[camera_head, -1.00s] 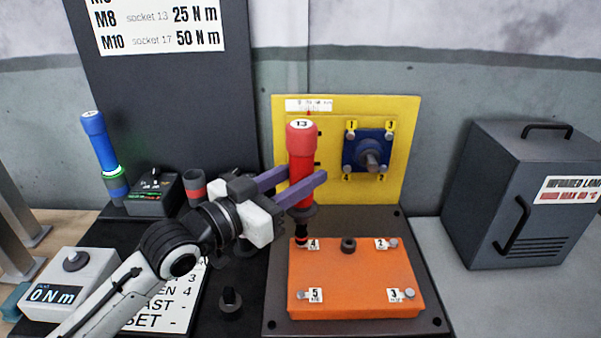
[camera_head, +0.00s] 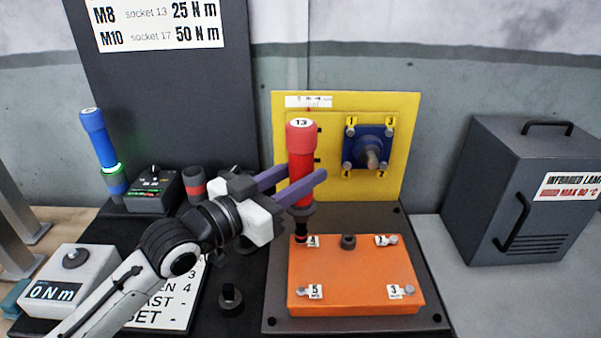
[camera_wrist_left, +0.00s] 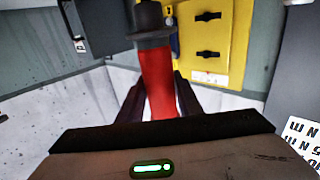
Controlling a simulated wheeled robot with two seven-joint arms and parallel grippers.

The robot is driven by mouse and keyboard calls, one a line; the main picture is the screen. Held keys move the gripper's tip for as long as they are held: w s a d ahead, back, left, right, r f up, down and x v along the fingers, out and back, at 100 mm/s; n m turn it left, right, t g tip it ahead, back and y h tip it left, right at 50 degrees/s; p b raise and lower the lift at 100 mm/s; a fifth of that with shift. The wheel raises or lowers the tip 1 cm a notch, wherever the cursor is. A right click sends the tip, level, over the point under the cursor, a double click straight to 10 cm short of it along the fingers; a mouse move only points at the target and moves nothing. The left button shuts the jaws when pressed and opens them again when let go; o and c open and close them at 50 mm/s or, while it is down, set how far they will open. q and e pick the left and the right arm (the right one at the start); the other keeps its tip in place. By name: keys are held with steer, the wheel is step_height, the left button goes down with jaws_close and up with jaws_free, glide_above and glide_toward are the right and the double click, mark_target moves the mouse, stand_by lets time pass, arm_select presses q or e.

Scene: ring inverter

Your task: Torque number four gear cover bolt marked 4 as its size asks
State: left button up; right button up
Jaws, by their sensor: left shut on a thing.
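The orange gear cover (camera_head: 355,270) lies on a dark plate, with bolts marked by small number labels. My left gripper (camera_head: 300,188) is shut on a red tool marked 13 (camera_head: 301,165), held upright over the cover's far left corner. The tool's dark socket (camera_head: 301,232) is down at the bolt marked 4, beside its label (camera_head: 313,241). The socket hides that bolt, and I cannot tell how fully it is seated. The red tool (camera_wrist_left: 160,85) also shows between the purple fingers in the left wrist view. My right gripper is not in view.
A yellow panel (camera_head: 400,150) with a blue flange (camera_head: 368,148) stands behind the cover. A grey infrared lamp box (camera_head: 500,190) is at right. A blue tool (camera_head: 100,140), a small charger-like box (camera_head: 153,190) and a dial box reading 0 N m (camera_head: 70,280) are at left.

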mark_target(293, 160)
arm_select(q)
steer(key=shift+s+f+b, duration=0.1)
steer(key=shift+f+b, duration=0.35)
steer(key=shift+f, duration=0.35)
stand_by(0.5)
steer(key=shift+f, duration=0.25)
stand_by(1.4)
steer(key=shift+r+p, duration=1.4)
steer(key=shift+r, duration=0.05)
steer(key=shift+r+p, duration=0.55)
steer(key=shift+r, duration=0.9)
